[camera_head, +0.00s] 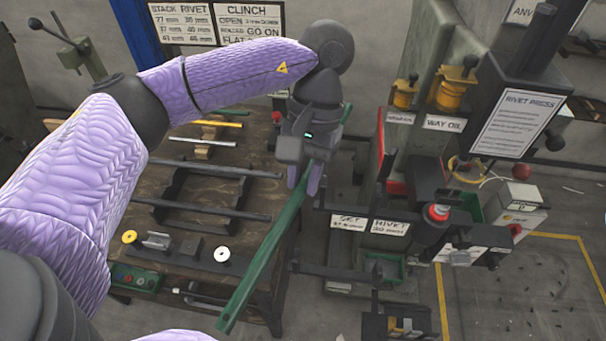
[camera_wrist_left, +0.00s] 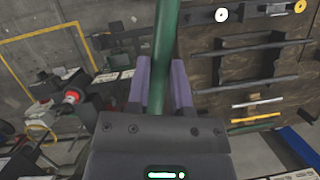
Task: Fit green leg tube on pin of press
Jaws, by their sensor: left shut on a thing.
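The green leg tube (camera_head: 264,255) is a long straight bar, held slantwise between the wooden table and the press. My left gripper (camera_head: 312,180) is shut on the green leg tube near its upper end. In the left wrist view the green leg tube (camera_wrist_left: 165,50) runs up between the two purple fingers of my left gripper (camera_wrist_left: 161,90). The rivet press (camera_head: 515,105) stands to the right of my gripper, apart from the tube. I cannot make out its pin clearly. My right gripper is not in view.
The wooden table (camera_head: 120,232) at left carries dark bars (camera_head: 210,210) on supports, a yellow rod (camera_head: 220,123) and small round parts. A green tray (camera_head: 385,268) sits low in front.

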